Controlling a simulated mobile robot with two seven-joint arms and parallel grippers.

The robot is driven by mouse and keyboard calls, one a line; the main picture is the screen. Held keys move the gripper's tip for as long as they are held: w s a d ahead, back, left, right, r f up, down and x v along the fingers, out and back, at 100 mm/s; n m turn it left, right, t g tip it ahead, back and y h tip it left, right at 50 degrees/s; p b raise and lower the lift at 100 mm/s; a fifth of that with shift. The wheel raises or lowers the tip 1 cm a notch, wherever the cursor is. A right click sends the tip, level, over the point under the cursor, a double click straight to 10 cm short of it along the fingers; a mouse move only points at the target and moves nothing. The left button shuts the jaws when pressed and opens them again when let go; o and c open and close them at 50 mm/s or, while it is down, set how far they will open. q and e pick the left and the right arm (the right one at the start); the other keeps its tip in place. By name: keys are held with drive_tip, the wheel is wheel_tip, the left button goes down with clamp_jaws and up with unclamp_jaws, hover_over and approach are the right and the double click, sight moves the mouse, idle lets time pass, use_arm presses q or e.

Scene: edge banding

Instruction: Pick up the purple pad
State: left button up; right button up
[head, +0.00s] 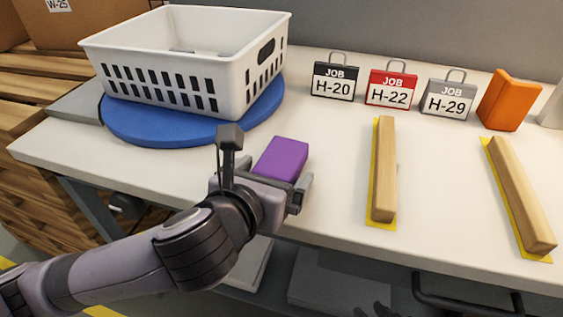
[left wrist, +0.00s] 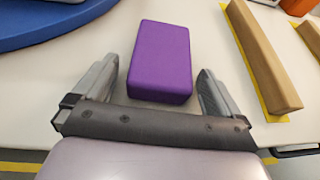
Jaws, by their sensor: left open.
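The purple pad (head: 283,158) lies on the white table near its front edge, in front of the blue turntable. It shows whole in the left wrist view (left wrist: 160,62), a rounded block lying flat. My left gripper (head: 262,178) is open just in front of the pad. In the left wrist view the left gripper's fingers (left wrist: 156,92) stand on either side of the pad's near end, with a gap on both sides. In the head view the gripper body hides the pad's near end. My right gripper is not clearly visible.
A white basket (head: 185,75) stands on the blue turntable (head: 150,130) at the left. Two wooden strips (head: 384,170) (head: 520,195) lie on yellow markings to the right. Job tags H-20 (head: 335,82), H-22 (head: 391,90), H-29 (head: 447,99) and an orange block (head: 509,100) stand behind.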

use_arm(q)
drive_tip(key=c, duration=1)
drive_tip(key=shift+c, duration=0.2)
